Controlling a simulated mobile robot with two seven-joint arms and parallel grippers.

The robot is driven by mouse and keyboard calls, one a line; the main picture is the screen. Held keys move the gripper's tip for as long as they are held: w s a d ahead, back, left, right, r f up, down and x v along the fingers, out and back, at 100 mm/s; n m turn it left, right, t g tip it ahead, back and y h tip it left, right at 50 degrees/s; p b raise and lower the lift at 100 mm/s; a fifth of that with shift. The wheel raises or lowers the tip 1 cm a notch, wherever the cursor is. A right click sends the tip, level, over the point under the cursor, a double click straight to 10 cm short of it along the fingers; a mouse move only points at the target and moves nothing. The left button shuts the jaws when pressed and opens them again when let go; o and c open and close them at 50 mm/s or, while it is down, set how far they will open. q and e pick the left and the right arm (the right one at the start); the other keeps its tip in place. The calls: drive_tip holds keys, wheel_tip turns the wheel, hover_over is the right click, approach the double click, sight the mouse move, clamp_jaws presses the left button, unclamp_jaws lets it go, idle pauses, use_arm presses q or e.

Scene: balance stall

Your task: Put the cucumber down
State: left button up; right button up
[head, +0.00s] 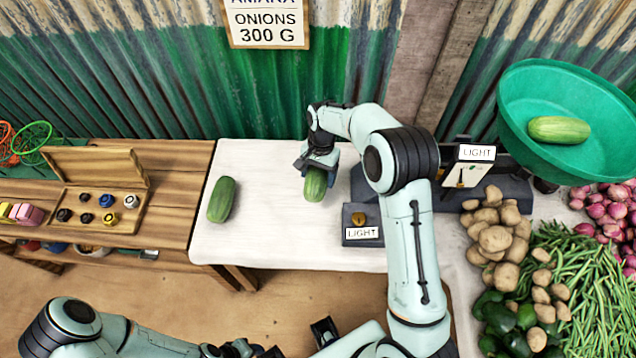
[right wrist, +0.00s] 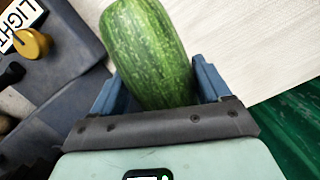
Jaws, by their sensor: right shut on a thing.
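My right gripper (head: 317,164) is shut on a green cucumber (head: 315,188) over the back part of the white-covered table (head: 275,250). In the right wrist view the striped cucumber (right wrist: 150,45) sits between the two blue fingers of the gripper (right wrist: 157,88). I cannot tell whether its lower end touches the cloth. A second cucumber (head: 221,199) lies on the cloth to the left, apart from the gripper. A third, paler cucumber (head: 559,130) lies in the green pan (head: 510,105) at the right. My left arm is low at the bottom; its gripper's state is unclear.
A balance with a LIGHT sign (head: 477,153) stands right of the held cucumber. A dark block labelled LIGHT (head: 362,234) with a brass knob is in front. An open weight box (head: 137,214) is at the left. Potatoes (head: 495,238), beans and onions fill the right. Cloth between the two cucumbers is clear.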

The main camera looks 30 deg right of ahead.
sight(318, 171)
use_arm(q)
drive_tip(key=shift+w+r+p, duration=0.45)
drive_tip(key=shift+r+p, duration=0.15)
drive_tip(key=shift+r, duration=0.15)
use_arm(e)
wheel_tip(318, 171, up, 13)
drive_tip(key=shift+f, duration=0.1)
